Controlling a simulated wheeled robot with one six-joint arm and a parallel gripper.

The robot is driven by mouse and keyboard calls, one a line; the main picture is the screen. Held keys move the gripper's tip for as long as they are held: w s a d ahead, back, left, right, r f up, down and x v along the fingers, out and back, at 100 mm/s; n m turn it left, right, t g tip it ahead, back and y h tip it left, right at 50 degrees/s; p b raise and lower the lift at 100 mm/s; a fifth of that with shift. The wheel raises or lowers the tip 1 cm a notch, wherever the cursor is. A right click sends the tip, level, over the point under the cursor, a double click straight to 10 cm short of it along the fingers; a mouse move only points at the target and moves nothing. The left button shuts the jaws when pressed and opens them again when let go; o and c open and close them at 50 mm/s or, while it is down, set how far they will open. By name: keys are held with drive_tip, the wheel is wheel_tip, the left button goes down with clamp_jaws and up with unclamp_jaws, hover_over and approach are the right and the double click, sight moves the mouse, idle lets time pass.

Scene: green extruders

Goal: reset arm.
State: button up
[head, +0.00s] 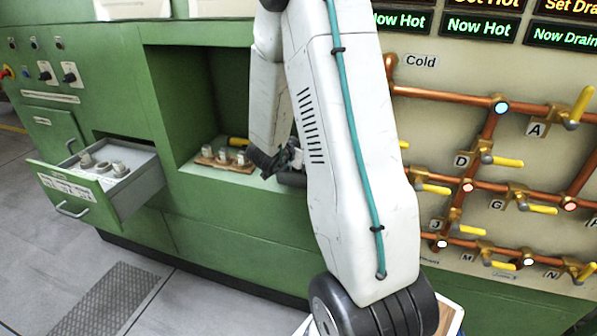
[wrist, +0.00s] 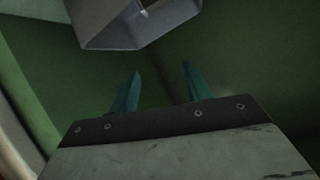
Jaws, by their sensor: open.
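My arm rises through the middle of the head view, its white links bent, with the wrist hanging in front of a green recess. My gripper (head: 278,160) is dark and small there, at the recess opening and right of a brown tray. In the wrist view my gripper (wrist: 158,85) has two teal fingers spread apart with nothing between them. A grey angular object (wrist: 135,30) lies beyond the fingertips at the top of that view, apart from them. My forearm hides the right part of the recess.
A green drawer (head: 75,193) stands open at left, holding several grey parts. The brown tray (head: 222,163) with several pale parts lies in the recess (head: 190,90). Copper pipes (head: 450,97) with yellow-handled valves cover the right panel. Grey floor (head: 190,295) is clear at lower left.

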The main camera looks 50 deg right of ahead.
drive_tip(key=shift+v, duration=1.05)
drive_tip(key=shift+w+a+r, duration=0.1)
drive_tip(key=w+a+r+n+t+y, duration=0.3)
drive_tip(key=a+r+y, duration=0.1)
drive_tip(key=a, duration=0.4)
drive_tip(key=w+a+r+n+t+y, duration=0.3)
drive_tip(key=a+r+y, duration=0.1)
drive_tip(key=a, duration=0.4)
drive_tip(key=s+a+r+n+y, duration=0.2)
drive_tip(key=a, duration=0.3)
drive_tip(key=s+a+r+n+y, duration=0.1)
drive_tip(key=s+a+r+n, duration=0.1)
drive_tip(key=a, duration=0.3)
drive_tip(key=s+a+r+n+g+y, duration=0.1)
drive_tip(key=s+a+n+g, duration=0.1)
drive_tip(key=s+a+n, duration=0.3)
drive_tip(key=s+a+r+g+y, duration=0.2)
drive_tip(key=s+a, duration=0.1)
drive_tip(key=s, duration=0.4)
drive_tip(key=s+n+g+h, duration=0.1)
drive_tip(key=s+n+g, duration=0.2)
drive_tip(key=s, duration=1.1)
drive_tip(key=shift+d+r+g+h, duration=0.4)
drive_tip(key=shift+r+g, duration=0.1)
drive_tip(key=shift+g, duration=0.1)
drive_tip(key=shift+w, duration=0.1)
